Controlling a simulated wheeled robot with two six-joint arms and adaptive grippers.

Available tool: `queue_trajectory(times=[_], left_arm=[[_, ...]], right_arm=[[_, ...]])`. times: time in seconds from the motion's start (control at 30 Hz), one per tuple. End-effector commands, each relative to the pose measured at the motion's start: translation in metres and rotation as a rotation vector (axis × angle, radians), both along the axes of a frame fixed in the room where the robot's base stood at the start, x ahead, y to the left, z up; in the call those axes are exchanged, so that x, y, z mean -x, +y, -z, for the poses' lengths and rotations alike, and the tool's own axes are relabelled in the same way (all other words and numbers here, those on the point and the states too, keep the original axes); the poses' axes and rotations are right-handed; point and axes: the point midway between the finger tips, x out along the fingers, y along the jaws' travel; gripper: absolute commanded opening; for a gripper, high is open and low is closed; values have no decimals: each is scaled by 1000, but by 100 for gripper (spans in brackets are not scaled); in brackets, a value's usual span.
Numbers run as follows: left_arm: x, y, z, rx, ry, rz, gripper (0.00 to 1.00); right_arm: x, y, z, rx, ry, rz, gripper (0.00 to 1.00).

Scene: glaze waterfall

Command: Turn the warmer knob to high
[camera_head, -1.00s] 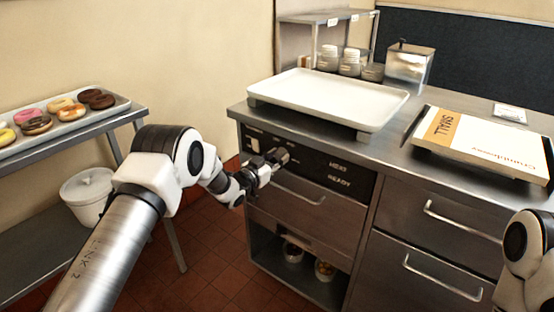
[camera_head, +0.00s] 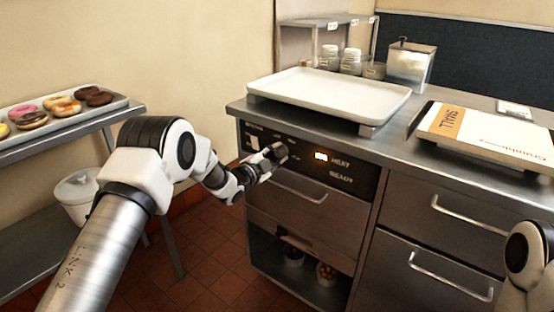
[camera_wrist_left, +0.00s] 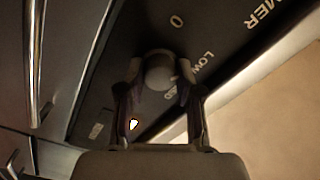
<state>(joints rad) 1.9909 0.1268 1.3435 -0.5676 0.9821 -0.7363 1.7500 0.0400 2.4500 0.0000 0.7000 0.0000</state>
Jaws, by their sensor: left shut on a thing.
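The warmer knob (camera_wrist_left: 160,72) is a round dark knob on the black control panel (camera_head: 362,173) of the steel cabinet. In the wrist view, printed marks "0" and "LOW" lie around it, and a further label is partly covered. My left gripper (camera_head: 276,153) reaches the panel from the left. Its two fingers, also in the wrist view (camera_wrist_left: 160,92), are closed on both sides of the knob. The knob's pointer cannot be read clearly. The HEAT light (camera_head: 321,156) is lit; READY looks dark. My right gripper is out of view; only part of that arm shows.
A white tray (camera_head: 275,84) lies on the counter above the panel, and a box marked SMALL (camera_head: 465,125) sits to its right. A drawer handle (camera_head: 300,188) is just below the panel. A donut rack (camera_head: 128,106) stands at left.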

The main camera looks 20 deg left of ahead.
Motion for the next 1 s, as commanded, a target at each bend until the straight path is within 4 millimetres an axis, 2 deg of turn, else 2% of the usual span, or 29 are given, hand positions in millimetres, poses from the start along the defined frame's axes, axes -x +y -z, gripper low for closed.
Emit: queue_trajectory(times=[1.0], left_arm=[[0,0,5,-905,-330,-1,0]], right_arm=[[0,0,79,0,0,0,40]])
